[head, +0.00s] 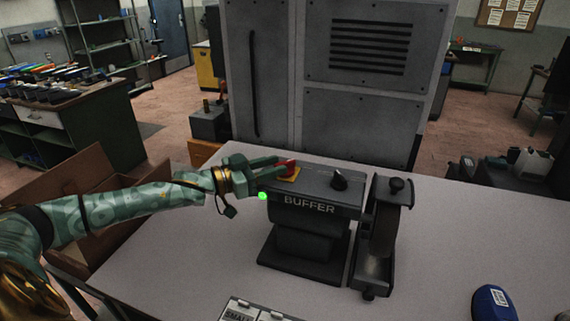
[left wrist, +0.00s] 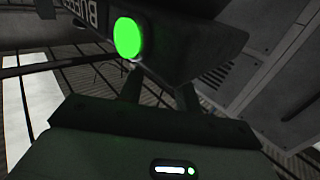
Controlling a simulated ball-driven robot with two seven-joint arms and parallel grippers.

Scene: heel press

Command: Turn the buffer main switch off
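The buffer (head: 318,187) is a dark grey machine on the pale bench, with its name on the front. A red switch (head: 289,166) sits on a yellow plate on the left part of its top. A green lamp (head: 262,196) glows at its left end and shows large in the left wrist view (left wrist: 129,38). My left gripper (head: 277,163) reaches in from the left, its fingertips at the red switch. Its two fingers (left wrist: 160,92) stand apart, but their tips are hidden in the wrist view, so I cannot tell whether they grip the switch. My right gripper is not in view.
A black knob (head: 339,180) stands on the buffer's top right. A belt or wheel unit (head: 380,235) adjoins its right side. A blue object (head: 494,303) and a labelled box (head: 258,311) lie near the front. A tall grey cabinet (head: 272,75) rises behind. The bench's right part is mostly clear.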

